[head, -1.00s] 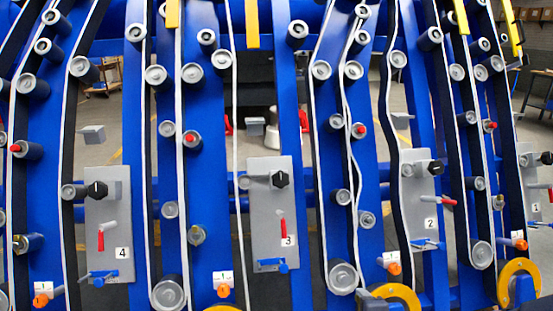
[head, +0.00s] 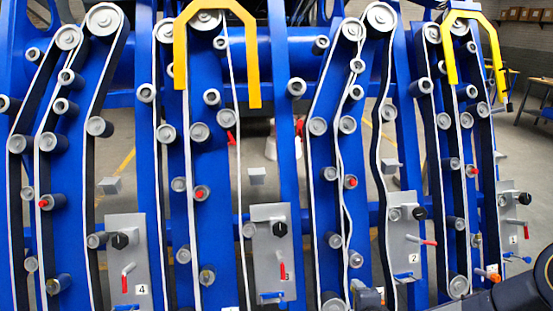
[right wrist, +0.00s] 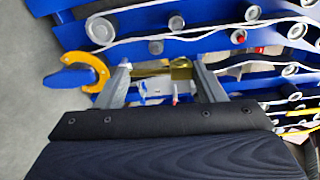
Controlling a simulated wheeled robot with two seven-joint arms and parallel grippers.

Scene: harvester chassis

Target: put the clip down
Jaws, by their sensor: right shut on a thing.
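My right gripper (right wrist: 163,78) shows in the right wrist view, with its two grey fingers apart and shut on a small olive-gold piece (right wrist: 180,70), which looks like the clip. The piece lies between the fingertips, and its full shape is hard to make out at this size. A black part of my right arm (head: 525,292) comes in at the lower right of the head view; its fingers and the clip do not show there. My left gripper is in neither view.
The blue harvester frame (head: 110,165) with belts and rollers fills the head view. Yellow brackets (head: 180,55) hang at the top. Numbered grey plates (head: 270,235) stand low across it. A yellow hook (right wrist: 97,70) is left of the gripper. A table (head: 538,98) stands behind at right.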

